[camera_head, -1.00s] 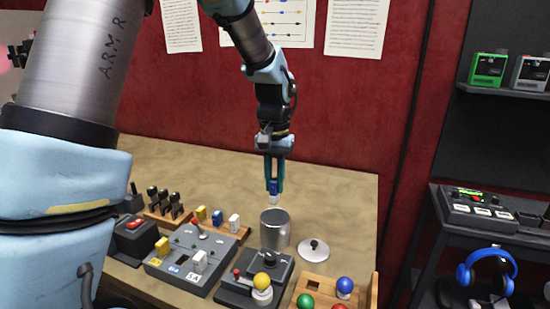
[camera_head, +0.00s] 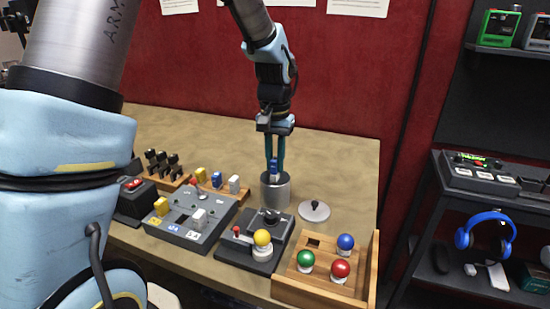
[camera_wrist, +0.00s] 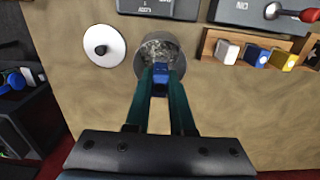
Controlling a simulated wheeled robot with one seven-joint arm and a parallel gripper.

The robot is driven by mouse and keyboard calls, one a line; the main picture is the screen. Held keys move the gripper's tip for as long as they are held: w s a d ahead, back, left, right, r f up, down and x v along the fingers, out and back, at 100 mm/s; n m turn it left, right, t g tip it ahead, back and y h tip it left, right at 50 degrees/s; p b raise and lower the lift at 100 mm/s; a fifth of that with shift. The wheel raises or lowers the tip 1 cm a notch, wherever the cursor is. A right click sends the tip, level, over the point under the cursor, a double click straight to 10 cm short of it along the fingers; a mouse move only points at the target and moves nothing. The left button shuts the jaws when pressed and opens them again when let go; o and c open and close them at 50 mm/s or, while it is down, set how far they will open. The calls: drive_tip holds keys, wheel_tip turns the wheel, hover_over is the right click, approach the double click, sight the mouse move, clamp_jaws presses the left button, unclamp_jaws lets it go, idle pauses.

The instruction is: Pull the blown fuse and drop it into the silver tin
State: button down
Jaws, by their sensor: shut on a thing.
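My gripper (camera_head: 275,163) is shut on a blue fuse (camera_head: 274,172) and holds it at the mouth of the silver tin (camera_head: 275,194). The wrist view shows the blue fuse (camera_wrist: 161,76) between my fingertips, over the near part of the open tin (camera_wrist: 150,50). How far the fuse's lower end reaches into the tin is hidden. The fuse panel (camera_head: 189,222) stands left of the tin, with a yellow fuse (camera_head: 161,206) and a white fuse (camera_head: 199,217) in it and a dark empty slot between them.
The tin's lid (camera_head: 314,211) lies on the table right of the tin. A wooden rack (camera_head: 241,194) with spare fuses stands left of it. A joystick box (camera_head: 262,243) and a wooden tray (camera_head: 318,294) with coloured knobs are in front. The table behind the tin is clear.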

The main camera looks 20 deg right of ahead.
drive_tip(key=shift+f, duration=0.35)
drive_tip(key=c, duration=0.7)
unclamp_jaws()
drive_tip(key=shift+r, duration=0.1)
drive_tip(key=shift+r+p, duration=2.8)
drive_tip(key=shift+r, duration=0.7)
